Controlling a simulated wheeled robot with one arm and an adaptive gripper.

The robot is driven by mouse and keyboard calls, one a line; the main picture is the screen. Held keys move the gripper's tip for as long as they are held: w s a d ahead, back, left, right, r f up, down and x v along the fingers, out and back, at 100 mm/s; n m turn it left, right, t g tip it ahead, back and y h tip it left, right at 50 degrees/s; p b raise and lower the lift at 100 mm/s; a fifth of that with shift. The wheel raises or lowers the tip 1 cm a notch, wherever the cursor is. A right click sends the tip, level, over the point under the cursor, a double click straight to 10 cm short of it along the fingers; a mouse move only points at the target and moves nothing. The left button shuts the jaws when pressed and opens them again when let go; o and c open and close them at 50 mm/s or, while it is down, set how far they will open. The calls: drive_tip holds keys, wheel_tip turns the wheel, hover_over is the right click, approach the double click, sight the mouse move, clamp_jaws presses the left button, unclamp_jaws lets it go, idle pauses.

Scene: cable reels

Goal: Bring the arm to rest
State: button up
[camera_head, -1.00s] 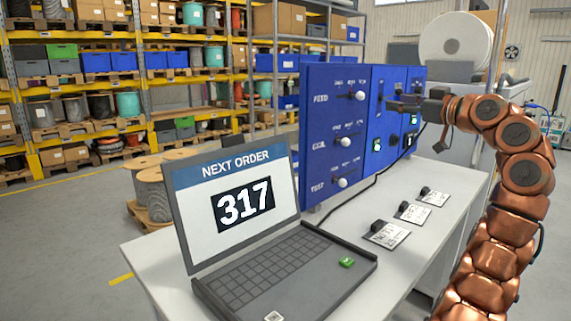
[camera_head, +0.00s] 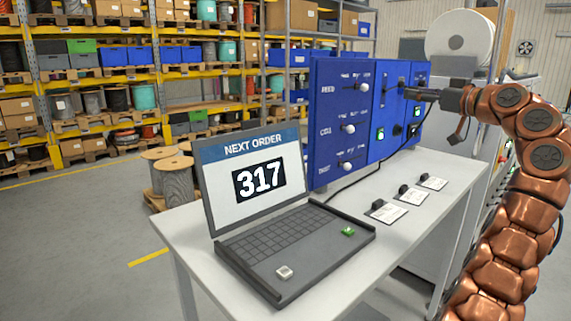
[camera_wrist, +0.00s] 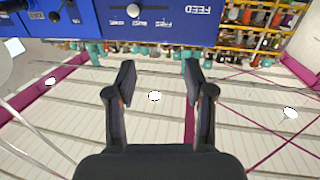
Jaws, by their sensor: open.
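My gripper (camera_head: 410,94) is at the end of my copper-coloured arm, at the right of the head view. It is level with the upper part of the blue control panel (camera_head: 342,105), close in front of it or beside it; the exact gap cannot be told. In the wrist view my gripper (camera_wrist: 160,80) has its two dark fingers spread apart with nothing between them. The blue panel (camera_wrist: 160,30) shows upside down along the top of that view, beyond the fingertips.
A laptop (camera_head: 290,250) reading "NEXT ORDER 317" stands on the white table (camera_head: 340,282). Several small label cards (camera_head: 388,214) lie in front of the panel. Wooden cable reels (camera_head: 175,185) stand behind the table. Shelving (camera_head: 110,127) fills the back left. Floor at left is clear.

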drive_tip(key=s+a+f+m+g, duration=0.2)
drive_tip(key=a+f+m+g, duration=0.1)
drive_tip(key=a, duration=0.4)
drive_tip(key=s+a+f+m+g, duration=0.1)
drive_tip(key=a+f+m+g, duration=0.2)
drive_tip(key=a, duration=0.5)
drive_tip(key=s+a+f+g+h, duration=0.1)
drive_tip(key=s+a+f+g, duration=0.1)
drive_tip(key=s+a+f, duration=0.3)
drive_tip(key=s+a+f+g, duration=0.2)
drive_tip(key=s+a+f, duration=0.1)
drive_tip(key=s+f, duration=0.4)
drive_tip(key=s+f+g+h, duration=0.2)
drive_tip(key=s+f, duration=0.4)
drive_tip(key=s, duration=0.3)
drive_tip(key=s+f+g+h, duration=0.2)
drive_tip(key=s+f, duration=0.4)
drive_tip(key=s, duration=0.3)
drive_tip(key=s+d+f+g+h, duration=0.1)
drive_tip(key=s+d+f, duration=0.1)
drive_tip(key=s+f, duration=0.2)
drive_tip(key=s+d+f+g+h, duration=0.1)
drive_tip(key=s+d+f+h, duration=0.1)
drive_tip(key=s, duration=0.8)
drive_tip(key=s+d+f+g+h, duration=0.1)
drive_tip(key=s+d+f, duration=0.2)
drive_tip(key=s+f, duration=0.3)
drive_tip(key=shift+s+d+m+h, duration=0.3)
drive_tip(key=shift+s+d, duration=0.1)
drive_tip(key=shift+s, duration=0.45)
